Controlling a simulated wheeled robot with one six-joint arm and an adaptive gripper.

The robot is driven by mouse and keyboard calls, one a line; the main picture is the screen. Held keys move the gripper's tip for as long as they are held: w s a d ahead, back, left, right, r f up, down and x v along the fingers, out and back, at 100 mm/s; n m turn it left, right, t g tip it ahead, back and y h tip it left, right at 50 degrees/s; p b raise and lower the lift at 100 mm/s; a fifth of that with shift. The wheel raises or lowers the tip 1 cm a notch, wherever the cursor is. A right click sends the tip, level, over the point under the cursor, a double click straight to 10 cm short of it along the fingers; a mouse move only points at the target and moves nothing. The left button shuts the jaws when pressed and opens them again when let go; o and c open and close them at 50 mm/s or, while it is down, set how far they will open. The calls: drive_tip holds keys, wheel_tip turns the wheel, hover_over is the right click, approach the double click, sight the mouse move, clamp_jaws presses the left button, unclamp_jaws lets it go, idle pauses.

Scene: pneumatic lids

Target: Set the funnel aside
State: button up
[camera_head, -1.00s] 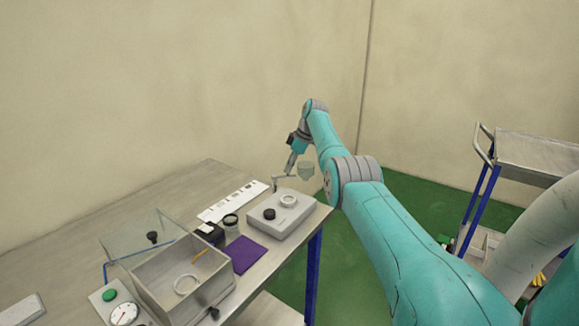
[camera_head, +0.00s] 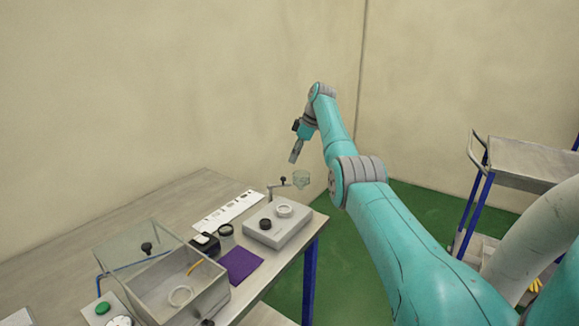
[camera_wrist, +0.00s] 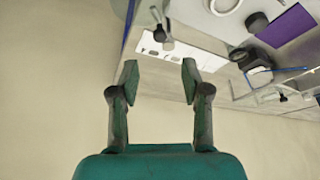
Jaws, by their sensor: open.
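The funnel (camera_head: 301,179) is a small pale-green translucent cup. It sits on the end of a swing arm with a dark knob (camera_head: 283,181), out beyond the back right of the grey device (camera_head: 279,228), clear of the white ring (camera_head: 284,210) on its top. My gripper (camera_head: 294,158) is above the knob and funnel, apart from both. In the wrist view my gripper (camera_wrist: 160,75) is open with nothing between its fingers. The swing arm and knob (camera_wrist: 160,28) show beyond the fingertips there; I cannot make out the funnel clearly.
A clear-lidded box (camera_head: 178,285) with a ring inside stands on the workbench (camera_head: 90,222). A purple cloth (camera_head: 240,263), a dark-lidded jar (camera_head: 226,231) and a white strip (camera_head: 229,209) lie near the device. A cart (camera_head: 533,160) stands at the right. Air above the bench is free.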

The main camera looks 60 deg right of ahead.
drive_tip(key=shift+v, duration=1.35)
